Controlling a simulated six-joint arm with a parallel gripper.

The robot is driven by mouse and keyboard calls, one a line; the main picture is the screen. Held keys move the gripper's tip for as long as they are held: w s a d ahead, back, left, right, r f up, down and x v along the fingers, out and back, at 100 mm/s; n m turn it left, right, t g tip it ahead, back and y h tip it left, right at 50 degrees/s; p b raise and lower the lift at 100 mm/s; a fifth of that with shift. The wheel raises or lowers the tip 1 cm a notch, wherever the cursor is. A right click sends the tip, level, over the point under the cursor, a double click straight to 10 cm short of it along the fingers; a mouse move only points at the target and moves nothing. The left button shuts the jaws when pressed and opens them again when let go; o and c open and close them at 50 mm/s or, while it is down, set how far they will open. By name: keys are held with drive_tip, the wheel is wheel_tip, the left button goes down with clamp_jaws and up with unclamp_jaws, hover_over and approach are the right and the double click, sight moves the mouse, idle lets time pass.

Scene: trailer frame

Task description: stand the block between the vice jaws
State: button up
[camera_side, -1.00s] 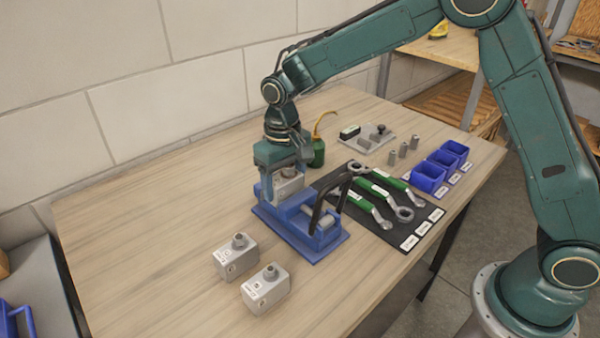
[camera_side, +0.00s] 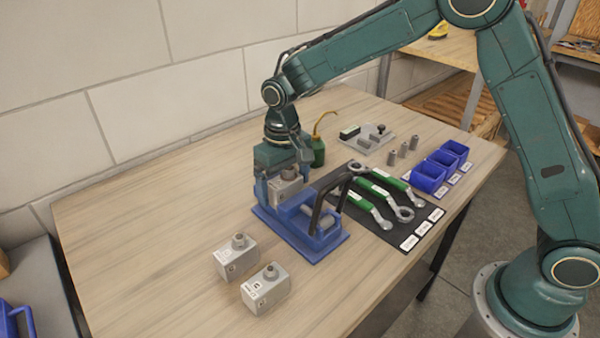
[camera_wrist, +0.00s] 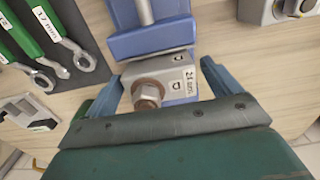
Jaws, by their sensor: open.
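The blue vice (camera_side: 318,240) stands on the wooden bench, its black handle toward the right. A grey metal block (camera_side: 284,188) with a bolt on top stands upright at the vice's left end, by the jaw; in the wrist view the block (camera_wrist: 180,80) sits against the blue vice body (camera_wrist: 150,38). My gripper (camera_wrist: 165,85) is open, its blue fingers on either side of the block with gaps showing. It is low over the vice in the side view (camera_side: 280,180). The far vice jaw is hidden behind my gripper.
Two similar grey blocks (camera_side: 236,257) (camera_side: 266,289) stand in front of the vice. Green-handled wrenches (camera_side: 378,190) lie on a black mat to the right. A green oil can (camera_side: 318,150) stands close behind my gripper. Blue bins (camera_side: 430,177) stand farther right. The left bench is clear.

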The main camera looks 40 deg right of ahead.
wheel_tip(320, 180, up, 12)
drive_tip(key=shift+f, duration=0.1)
drive_tip(key=shift+r, duration=0.2)
idle(0.3)
idle(0.5)
drive_tip(key=s+d+r+t, duration=0.1)
drive_tip(key=s+d+r, duration=0.3)
drive_tip(key=s, duration=0.3)
drive_tip(key=s+d+r+t, duration=0.2)
drive_tip(key=s+d+r, duration=0.2)
drive_tip(key=s, duration=0.2)
drive_tip(key=s+d+f+t, duration=0.1)
drive_tip(key=s+d, duration=0.1)
drive_tip(key=s, duration=0.6)
drive_tip(key=s+d+f+t, duration=0.1)
drive_tip(key=s+d+f, duration=0.1)
drive_tip(key=s, duration=0.6)
drive_tip(key=shift+d+t, duration=0.3)
drive_tip(key=shift+d, duration=0.2)
